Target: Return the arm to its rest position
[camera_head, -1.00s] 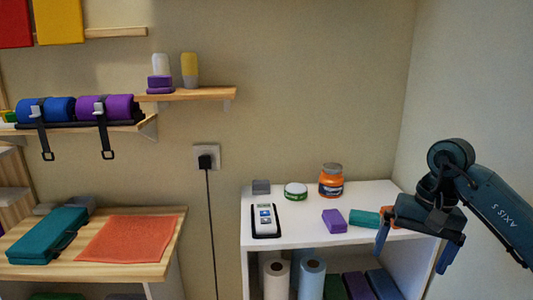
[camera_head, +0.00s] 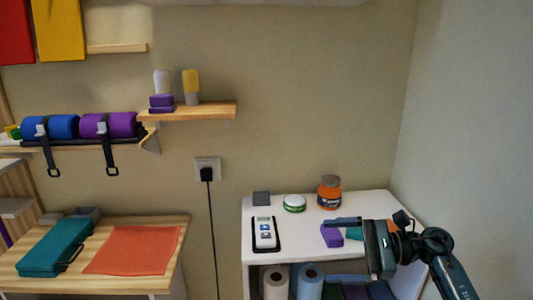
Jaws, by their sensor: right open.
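My right arm comes in from the lower right corner. Its gripper (camera_head: 352,244) is over the right part of the white cabinet top (camera_head: 290,232), turned so that a dark finger points left. The gripper is open, with nothing seen between its fingers; the lower finger is hard to make out. A purple block (camera_head: 331,236) lies just beyond the gripper. A teal block (camera_head: 354,233) beside it is partly hidden by the gripper. My left gripper is not in view.
On the cabinet are an orange jar (camera_head: 329,194), a green-and-white tub (camera_head: 294,203), a grey block (camera_head: 261,198) and a white device on a black tray (camera_head: 265,233). Rolls (camera_head: 309,281) stand below. A wooden bench (camera_head: 184,228) is at left; wall borders the right.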

